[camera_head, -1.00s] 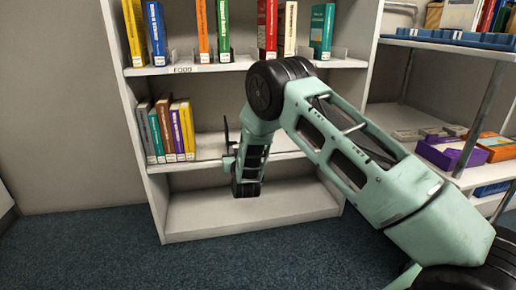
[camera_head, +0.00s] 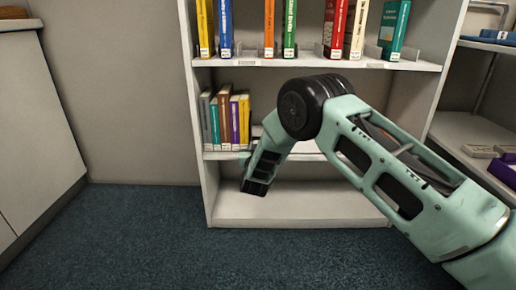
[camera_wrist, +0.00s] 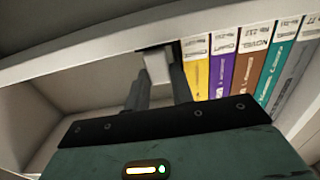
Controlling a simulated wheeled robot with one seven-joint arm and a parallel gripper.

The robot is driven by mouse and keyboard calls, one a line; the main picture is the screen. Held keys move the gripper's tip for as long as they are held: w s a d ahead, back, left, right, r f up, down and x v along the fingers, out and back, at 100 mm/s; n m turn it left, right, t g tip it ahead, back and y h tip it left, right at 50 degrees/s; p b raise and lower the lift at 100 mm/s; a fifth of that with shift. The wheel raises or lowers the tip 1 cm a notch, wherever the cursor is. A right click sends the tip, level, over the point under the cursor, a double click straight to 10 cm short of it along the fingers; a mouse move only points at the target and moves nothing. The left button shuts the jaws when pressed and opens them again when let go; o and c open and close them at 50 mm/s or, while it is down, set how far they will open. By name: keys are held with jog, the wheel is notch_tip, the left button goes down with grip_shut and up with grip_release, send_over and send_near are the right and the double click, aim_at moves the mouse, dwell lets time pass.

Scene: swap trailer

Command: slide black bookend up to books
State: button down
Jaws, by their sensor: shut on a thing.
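The row of books (camera_head: 225,122) stands on the middle shelf, with a yellow book at its right end. In the wrist view the yellow book (camera_wrist: 194,75) is just right of my gripper's fingers, and that picture is upside down. My gripper (camera_wrist: 158,85) is shut on the black bookend, of which only a dark strip (camera_wrist: 160,46) shows at the fingertips. The rest of the bookend is hidden. In the head view my gripper is at the shelf's front, right by the yellow book, and my arm hides the fingertips. I cannot tell whether bookend and book touch.
The middle shelf board (camera_head: 300,148) is bare right of my arm. The upper shelf (camera_head: 340,62) holds several books and metal bookends. The bottom shelf (camera_head: 310,205) is empty. A cabinet (camera_head: 35,120) stands at the left and a rack (camera_head: 470,140) at the right.

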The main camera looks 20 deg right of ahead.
jog(key=c, duration=1.2)
grip_release()
jog(key=shift+s, duration=0.1)
jog(key=p+v, duration=0.7)
jog(key=v, duration=1)
jog(key=shift+s+r, duration=0.1)
jog(key=shift+s, duration=0.05)
